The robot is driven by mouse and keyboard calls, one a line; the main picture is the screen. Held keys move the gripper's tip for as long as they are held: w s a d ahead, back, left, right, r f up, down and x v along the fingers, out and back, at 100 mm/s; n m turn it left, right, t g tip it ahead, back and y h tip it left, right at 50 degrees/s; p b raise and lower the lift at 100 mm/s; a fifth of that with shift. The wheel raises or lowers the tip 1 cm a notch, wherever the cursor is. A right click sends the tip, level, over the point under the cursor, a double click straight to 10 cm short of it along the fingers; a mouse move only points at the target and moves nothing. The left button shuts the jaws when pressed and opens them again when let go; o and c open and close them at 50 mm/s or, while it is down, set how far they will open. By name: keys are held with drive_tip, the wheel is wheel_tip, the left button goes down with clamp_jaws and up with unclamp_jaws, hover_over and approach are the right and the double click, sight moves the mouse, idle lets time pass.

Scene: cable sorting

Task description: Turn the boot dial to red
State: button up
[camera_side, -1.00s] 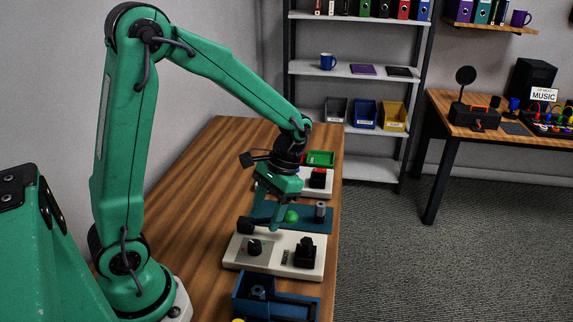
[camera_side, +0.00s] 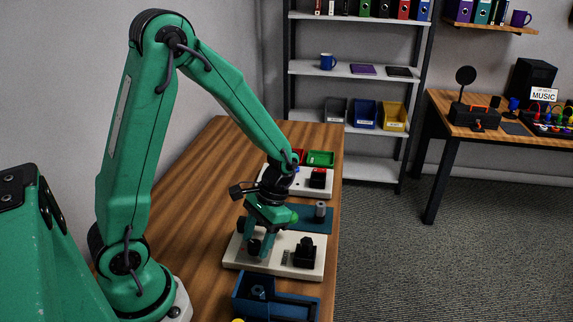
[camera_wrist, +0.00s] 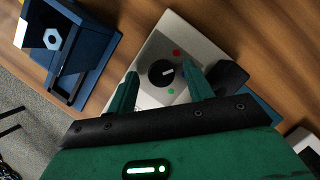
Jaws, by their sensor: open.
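The boot dial (camera_wrist: 161,73) is a round black knob with a white pointer mark, set on a pale panel (camera_wrist: 205,47). In the wrist view the mark points right, between a red dot (camera_wrist: 176,52) and a green dot (camera_wrist: 171,91). My gripper (camera_wrist: 160,80) is open, with one green finger to each side of the dial and visible gaps between. In the side view my gripper (camera_side: 258,246) is low over the left part of the panel and largely covers the dial. I cannot tell its exact height.
A black switch-like block (camera_side: 305,252) stands on the panel's right part. A blue bin (camera_side: 274,298) holding a nut is in front of the panel. A teal mat (camera_side: 318,227) with a grey cylinder (camera_side: 320,211) and a green ball lies behind. Bare wood (camera_side: 205,225) is to the left.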

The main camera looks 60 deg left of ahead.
drive_tip(key=shift+f, duration=0.15)
drive_tip(key=c, duration=1)
